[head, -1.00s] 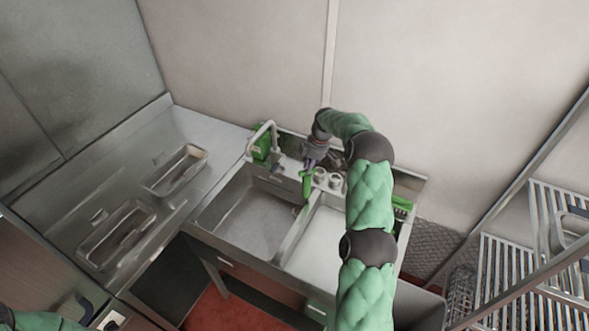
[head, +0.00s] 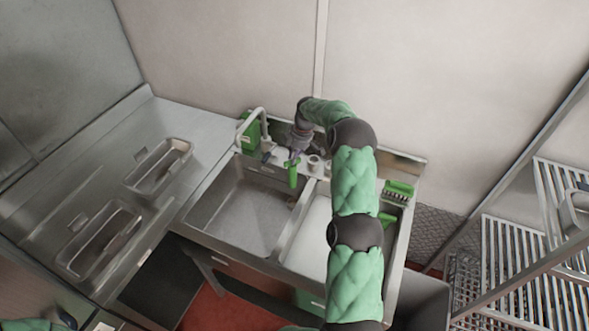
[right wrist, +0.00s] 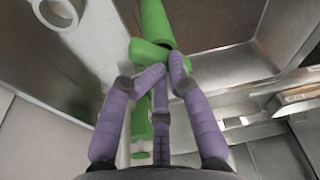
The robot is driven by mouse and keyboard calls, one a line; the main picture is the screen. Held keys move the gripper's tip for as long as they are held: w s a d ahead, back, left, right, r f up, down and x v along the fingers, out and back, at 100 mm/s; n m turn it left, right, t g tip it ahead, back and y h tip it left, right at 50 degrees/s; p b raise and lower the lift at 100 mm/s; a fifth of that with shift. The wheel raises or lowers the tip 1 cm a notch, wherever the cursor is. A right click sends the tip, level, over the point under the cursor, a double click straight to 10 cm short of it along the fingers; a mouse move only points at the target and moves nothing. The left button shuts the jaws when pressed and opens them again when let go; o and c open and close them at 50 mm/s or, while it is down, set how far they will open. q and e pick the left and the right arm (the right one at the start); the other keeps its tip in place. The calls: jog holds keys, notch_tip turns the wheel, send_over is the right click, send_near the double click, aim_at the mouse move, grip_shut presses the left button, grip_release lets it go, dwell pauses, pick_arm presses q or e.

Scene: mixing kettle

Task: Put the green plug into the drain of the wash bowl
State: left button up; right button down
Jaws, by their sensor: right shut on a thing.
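The green plug (head: 292,176) is a green tube-like piece. It hangs over the back right part of the left basin (head: 240,215), near the divider. My right gripper (head: 295,158) is shut on it. In the right wrist view, the purple fingers (right wrist: 165,75) close around the green plug (right wrist: 155,22), which extends upward in the picture, above the steel basin (right wrist: 215,65). The drain cannot be made out in either view. My left gripper is not in view; only a bit of my green left arm shows at the bottom left.
White cups (head: 315,163) stand on the back ledge. The right basin (head: 305,240) is partly behind my arm. A green brush (head: 398,190) lies at the right. Metal trays (head: 158,167) lie on the left counter.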

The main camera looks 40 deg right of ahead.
notch_tip(320, 180, down, 4)
jog(key=b, duration=0.3)
jog(key=shift+s, duration=0.1)
jog(key=shift+f+b, duration=0.25)
jog(key=shift+b, duration=0.05)
jog(key=shift+f, duration=0.15)
jog(key=b, duration=0.2)
send_over(295, 187)
jog(key=shift+d+x, duration=0.2)
jog(key=shift+x, duration=0.65)
jog(key=shift+d+x, duration=0.2)
jog(key=shift+x, duration=0.7)
jog(key=shift+d+x, duration=0.2)
jog(key=shift+x, duration=0.65)
jog(key=shift+f, duration=0.2)
